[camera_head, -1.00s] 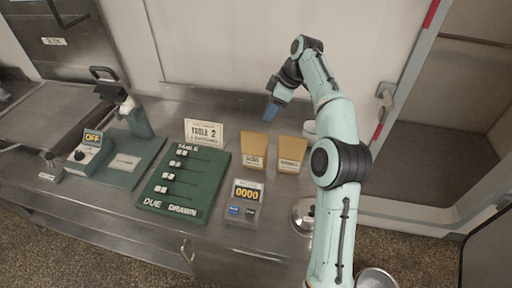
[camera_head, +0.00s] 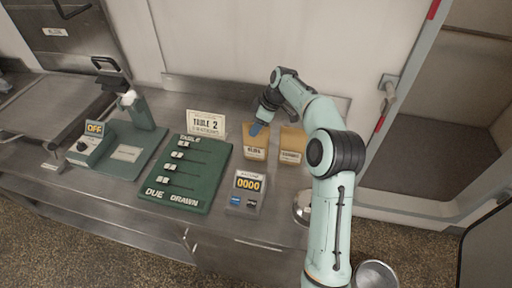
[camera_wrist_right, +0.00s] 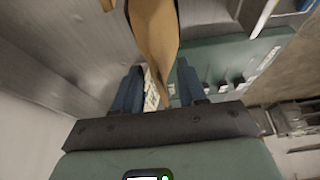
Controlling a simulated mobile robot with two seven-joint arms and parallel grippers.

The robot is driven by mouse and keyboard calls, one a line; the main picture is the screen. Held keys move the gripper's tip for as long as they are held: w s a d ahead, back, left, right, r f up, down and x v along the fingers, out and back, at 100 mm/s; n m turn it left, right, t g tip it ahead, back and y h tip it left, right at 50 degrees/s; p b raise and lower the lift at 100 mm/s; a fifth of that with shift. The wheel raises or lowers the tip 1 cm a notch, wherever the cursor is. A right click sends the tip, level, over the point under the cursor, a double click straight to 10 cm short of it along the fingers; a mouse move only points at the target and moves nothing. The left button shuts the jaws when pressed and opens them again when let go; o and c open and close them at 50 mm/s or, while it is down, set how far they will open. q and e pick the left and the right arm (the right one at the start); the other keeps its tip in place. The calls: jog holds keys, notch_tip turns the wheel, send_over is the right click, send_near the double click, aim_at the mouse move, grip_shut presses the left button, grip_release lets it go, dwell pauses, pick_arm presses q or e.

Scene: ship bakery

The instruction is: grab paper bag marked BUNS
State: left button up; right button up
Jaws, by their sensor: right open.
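Two tan paper bags stand side by side on the steel counter in the head view. The left bag (camera_head: 255,143) carries a small label that seems to read BUNS. The right bag (camera_head: 291,146) has a longer label that I cannot read surely. My right gripper (camera_head: 257,129) is at the top of the left bag and hides part of its upper edge. In the right wrist view my gripper (camera_wrist_right: 158,88) is open, with its blue fingers apart and a tan bag (camera_wrist_right: 154,35) showing edge-on between and beyond them. Contact is not clear. My left gripper is out of view.
A TABLE 2 card (camera_head: 206,123) and a green board (camera_head: 186,174) with sliders stand left of the bags. A counter device (camera_head: 246,191) showing 0000 is in front. The wall is close behind.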

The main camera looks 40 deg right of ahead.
jog(key=shift+f, duration=0.25)
grip_shut()
jog(key=shift+r, duration=0.1)
